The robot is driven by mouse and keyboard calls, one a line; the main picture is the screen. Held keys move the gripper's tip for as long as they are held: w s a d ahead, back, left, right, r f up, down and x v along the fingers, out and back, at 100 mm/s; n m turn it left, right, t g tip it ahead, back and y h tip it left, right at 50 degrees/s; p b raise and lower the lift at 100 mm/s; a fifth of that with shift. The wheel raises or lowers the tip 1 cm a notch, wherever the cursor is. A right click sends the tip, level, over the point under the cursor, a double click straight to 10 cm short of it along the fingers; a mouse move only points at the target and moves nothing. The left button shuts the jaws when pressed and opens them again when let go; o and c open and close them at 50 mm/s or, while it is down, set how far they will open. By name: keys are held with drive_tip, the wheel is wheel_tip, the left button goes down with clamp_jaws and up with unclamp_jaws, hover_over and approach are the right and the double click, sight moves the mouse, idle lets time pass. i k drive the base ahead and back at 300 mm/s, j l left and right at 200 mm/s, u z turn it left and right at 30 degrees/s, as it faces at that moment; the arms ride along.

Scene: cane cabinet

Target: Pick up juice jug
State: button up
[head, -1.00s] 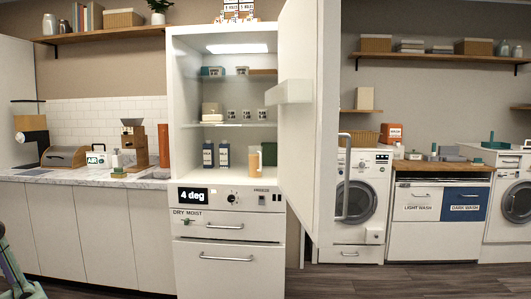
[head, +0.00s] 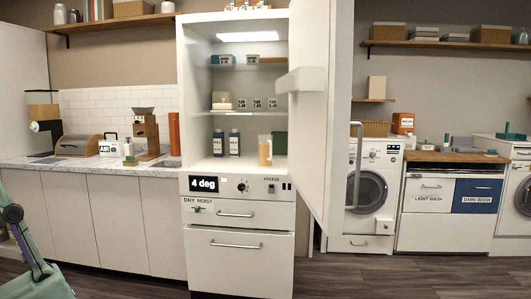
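The juice jug (head: 265,151), an orange-tan pitcher with a paler top, stands upright on the lowest inside surface of the open white fridge (head: 185,90), toward its right side. My gripper is not in view; only a green and dark part, which looks like my arm, shows at the lower left, well away from the jug.
The fridge door (head: 318,110) stands open on the right side of the opening. Upper shelves hold small cups (head: 257,103) and boxes. A counter (head: 90,165) with a grinder (head: 146,135) runs left. A washer (head: 370,190) stands right. The floor in front is clear.

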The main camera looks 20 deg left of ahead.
sight(264, 141)
drive_tip(key=i+j, duration=0.3)
drive_tip(key=i, duration=0.25)
drive_tip(key=i+j+u, duration=0.1)
drive_tip(key=i+j, duration=0.15)
drive_tip(key=i, duration=0.25)
drive_tip(key=i+j, duration=0.25)
drive_tip(key=i, duration=0.3)
drive_tip(key=i+j+u, duration=0.1)
drive_tip(key=i+j, duration=0.15)
drive_tip(key=i, duration=0.3)
drive_tip(key=i+j+u, duration=0.1)
drive_tip(key=i, duration=0.45)
drive_tip(key=i+j, duration=0.2)
drive_tip(key=i, duration=0.35)
